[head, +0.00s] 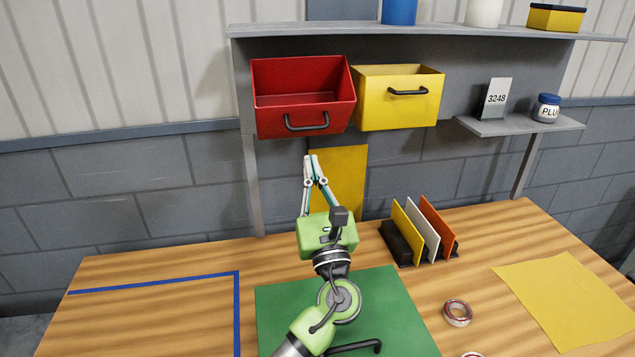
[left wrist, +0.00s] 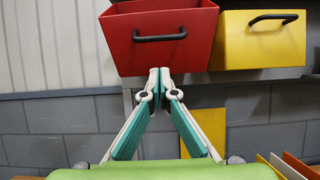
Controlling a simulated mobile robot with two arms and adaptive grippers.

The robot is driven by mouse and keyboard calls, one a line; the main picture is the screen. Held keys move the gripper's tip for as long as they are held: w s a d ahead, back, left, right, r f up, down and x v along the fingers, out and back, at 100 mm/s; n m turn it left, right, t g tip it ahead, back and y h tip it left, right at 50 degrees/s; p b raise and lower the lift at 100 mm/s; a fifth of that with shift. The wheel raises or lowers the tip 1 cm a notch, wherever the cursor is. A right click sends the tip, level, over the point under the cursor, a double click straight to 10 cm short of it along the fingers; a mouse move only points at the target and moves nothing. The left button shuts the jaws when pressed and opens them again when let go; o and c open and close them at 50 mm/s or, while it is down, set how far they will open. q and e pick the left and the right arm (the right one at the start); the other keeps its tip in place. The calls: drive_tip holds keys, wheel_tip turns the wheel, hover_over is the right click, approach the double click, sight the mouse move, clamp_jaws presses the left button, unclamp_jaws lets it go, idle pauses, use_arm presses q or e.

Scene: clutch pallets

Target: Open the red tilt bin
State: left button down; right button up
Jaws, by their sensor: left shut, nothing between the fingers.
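The red tilt bin (head: 303,94) hangs under the shelf at the upper left of the grey rack. It is tipped forward, and its inside and a black handle (head: 307,123) on its lower front show in the head view. My left gripper (head: 312,160) is just below the red bin, pointing up, shut and empty. In the left wrist view the closed fingertips (left wrist: 160,72) are below the handle (left wrist: 159,36) of the red bin (left wrist: 160,55), with nothing between them. I cannot tell whether they touch the bin. My right gripper is not in view.
A yellow bin (head: 398,100) with a black handle hangs right beside the red one. Below, a yellow panel (head: 345,180) stands behind my gripper. A rack of upright plates (head: 421,228), a green mat (head: 395,300), a tape roll (head: 457,313) and a yellow sheet (head: 565,295) are on the wooden bench.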

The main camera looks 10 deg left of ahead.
sight(302, 106)
use_arm(q)
drive_tip(key=r, duration=0.1)
drive_tip(key=r+p, duration=0.1)
drive_tip(key=w+r+p, duration=0.1)
drive_tip(key=r, duration=0.1)
drive_tip(key=shift+w+a, duration=0.1)
drive_tip(key=shift+a, duration=0.15)
drive_tip(key=shift+w, duration=0.1)
drive_tip(key=shift+r, duration=0.1)
